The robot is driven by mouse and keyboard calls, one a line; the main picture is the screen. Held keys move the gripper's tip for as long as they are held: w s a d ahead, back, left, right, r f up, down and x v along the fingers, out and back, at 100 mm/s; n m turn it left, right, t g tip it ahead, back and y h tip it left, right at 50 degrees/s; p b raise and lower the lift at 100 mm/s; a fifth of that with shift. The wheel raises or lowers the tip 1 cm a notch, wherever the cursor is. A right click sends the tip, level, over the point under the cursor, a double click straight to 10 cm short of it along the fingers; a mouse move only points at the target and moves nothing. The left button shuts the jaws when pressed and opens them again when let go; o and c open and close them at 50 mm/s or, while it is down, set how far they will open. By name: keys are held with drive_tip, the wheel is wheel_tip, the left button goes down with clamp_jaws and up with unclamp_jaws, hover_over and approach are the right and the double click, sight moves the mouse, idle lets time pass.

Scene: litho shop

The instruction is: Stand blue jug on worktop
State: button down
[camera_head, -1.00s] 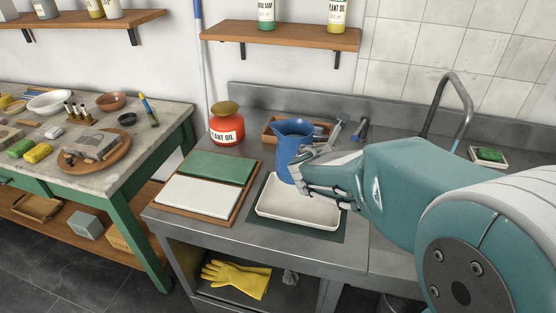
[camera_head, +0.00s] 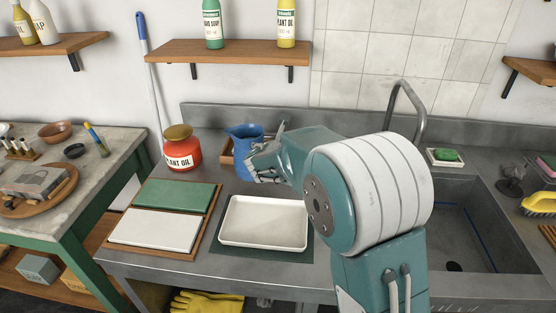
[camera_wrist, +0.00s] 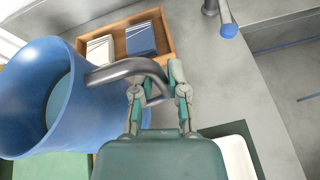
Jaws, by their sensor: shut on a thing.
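The blue jug (camera_head: 244,152) is at the back of the metal worktop (camera_head: 330,283), behind the white tray. In the wrist view the jug (camera_wrist: 50,80) fills the left side, its open mouth towards the camera and its handle pointing right. My gripper (camera_head: 266,168) is at the jug's right side. In the wrist view my gripper (camera_wrist: 160,92) has its two fingers closed about the handle. The jug's base is hidden, so I cannot tell whether it touches the worktop.
A white tray (camera_head: 264,241) lies in front. A red plant oil jar (camera_head: 182,155) stands left of the jug. A wooden box (camera_wrist: 169,42) with cloths is close beside the jug. Green and white slabs (camera_head: 170,194) lie at left. A sink (camera_head: 455,225) is at right.

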drive_tip(key=w+f, duration=0.3)
drive_tip(key=f, duration=0.3)
drive_tip(key=shift+w+f, duration=0.2)
drive_tip(key=shift+f, duration=0.15)
drive_tip(key=c, duration=0.7)
unclamp_jaws()
drive_tip(key=shift+f, duration=0.1)
drive_tip(key=shift+o, duration=0.2)
drive_tip(key=shift+s, duration=0.1)
